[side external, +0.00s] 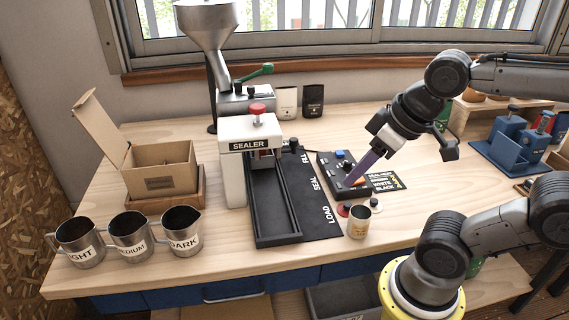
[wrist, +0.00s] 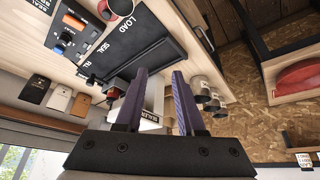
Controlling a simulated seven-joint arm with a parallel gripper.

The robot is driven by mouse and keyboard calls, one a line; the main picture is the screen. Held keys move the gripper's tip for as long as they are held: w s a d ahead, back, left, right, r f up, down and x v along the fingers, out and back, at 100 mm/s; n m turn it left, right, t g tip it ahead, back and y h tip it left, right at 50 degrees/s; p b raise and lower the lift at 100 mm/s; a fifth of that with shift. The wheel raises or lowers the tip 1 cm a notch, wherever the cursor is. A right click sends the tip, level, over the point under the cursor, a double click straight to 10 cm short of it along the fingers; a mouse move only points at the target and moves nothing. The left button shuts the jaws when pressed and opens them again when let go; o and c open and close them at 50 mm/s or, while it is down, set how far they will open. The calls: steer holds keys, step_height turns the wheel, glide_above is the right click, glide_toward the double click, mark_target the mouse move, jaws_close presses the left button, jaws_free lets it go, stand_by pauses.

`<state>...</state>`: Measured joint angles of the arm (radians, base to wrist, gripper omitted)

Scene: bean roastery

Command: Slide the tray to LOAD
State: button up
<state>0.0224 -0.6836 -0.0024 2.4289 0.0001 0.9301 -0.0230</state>
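A long black channel with raised rims (side external: 277,222) runs from under the sealer (side external: 245,145) towards the table front, beside a black mat lettered FILL, SEAL and LOAD (side external: 315,222). I cannot tell whether the channel is the tray itself or its rail. A dark knob (side external: 291,145) shows at the sealer's right. My gripper (side external: 352,182) has purple fingers and hangs over the control panel (side external: 340,170), right of the mat; contact with the panel cannot be told. In the wrist view my gripper's fingers (wrist: 162,72) are apart with nothing between them. The LOAD mat (wrist: 150,45) lies beyond them.
A small metal cup (side external: 359,222) stands close to the panel's front. Labelled metal jugs (side external: 130,235) and an open cardboard box (side external: 164,168) are at left. A blue rack (side external: 507,145) is at right. The front table strip is largely clear.

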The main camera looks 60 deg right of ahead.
steer(key=o, duration=0.4)
steer(key=w+d+r+g, duration=0.1)
steer(key=w+d+r, duration=0.2)
steer(key=w+r, duration=0.2)
steer(key=w, duration=0.3)
steer(key=shift+w+d+h, duration=0.15)
steer(key=shift+w+h, duration=0.1)
steer(key=shift+h, duration=0.05)
steer(key=g, duration=0.4)
glide_above(294, 139)
step_height(294, 139, down, 7)
step_height(294, 139, down, 14)
steer(key=shift+r, duration=0.25)
steer(key=shift+c, duration=0.4)
jaws_close()
